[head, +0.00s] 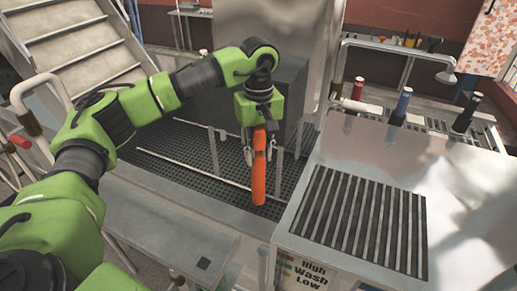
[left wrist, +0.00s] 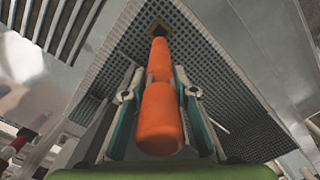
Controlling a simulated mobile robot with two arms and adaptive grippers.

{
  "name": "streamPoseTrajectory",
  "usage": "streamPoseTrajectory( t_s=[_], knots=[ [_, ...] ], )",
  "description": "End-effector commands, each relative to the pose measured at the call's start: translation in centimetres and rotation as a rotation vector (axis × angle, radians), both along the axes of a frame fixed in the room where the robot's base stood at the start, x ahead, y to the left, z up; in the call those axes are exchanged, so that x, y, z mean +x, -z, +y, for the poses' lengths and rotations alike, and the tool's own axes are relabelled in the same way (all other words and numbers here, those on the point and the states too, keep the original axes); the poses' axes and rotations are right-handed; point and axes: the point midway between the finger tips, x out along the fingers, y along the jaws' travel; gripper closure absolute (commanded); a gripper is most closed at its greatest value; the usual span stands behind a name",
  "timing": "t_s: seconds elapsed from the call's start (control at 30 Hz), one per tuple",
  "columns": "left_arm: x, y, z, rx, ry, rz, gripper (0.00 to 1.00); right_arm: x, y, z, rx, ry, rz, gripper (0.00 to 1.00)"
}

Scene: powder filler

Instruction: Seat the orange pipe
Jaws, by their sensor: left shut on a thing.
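The orange pipe (head: 258,165) hangs upright in my left gripper (head: 260,152), over the dark perforated floor of the machine. My left gripper is shut on the pipe's upper part, and the pipe's lower end points down. In the left wrist view, the orange pipe (left wrist: 161,95) runs between the two fingers of the left gripper (left wrist: 155,95), away from the camera. Beyond its far end is a small square brown fitting with a dark centre (left wrist: 157,29) in the grid floor. I cannot tell whether the pipe touches it. My right gripper is not in view.
A steel counter with a slatted black grate (head: 360,222) stands to the right. Bottles with red, blue and black tops stand behind it, including a blue one (head: 401,105). A dark box (head: 285,95) is behind the gripper. Metal stairs (head: 85,50) are at the upper left.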

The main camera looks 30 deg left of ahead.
Motion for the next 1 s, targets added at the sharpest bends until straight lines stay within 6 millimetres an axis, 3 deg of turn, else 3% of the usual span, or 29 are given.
streamPoseTrajectory(
  t_s=[0.6, 1.0],
  knots=[
    [0.0, 6.3, 0.0, -0.001, 0.000, -0.002, 0.94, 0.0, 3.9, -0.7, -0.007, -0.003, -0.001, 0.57],
    [0.0, 8.4, 0.0, -0.001, 0.000, -0.002, 0.94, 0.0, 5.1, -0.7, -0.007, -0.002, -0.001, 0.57]
  ],
)
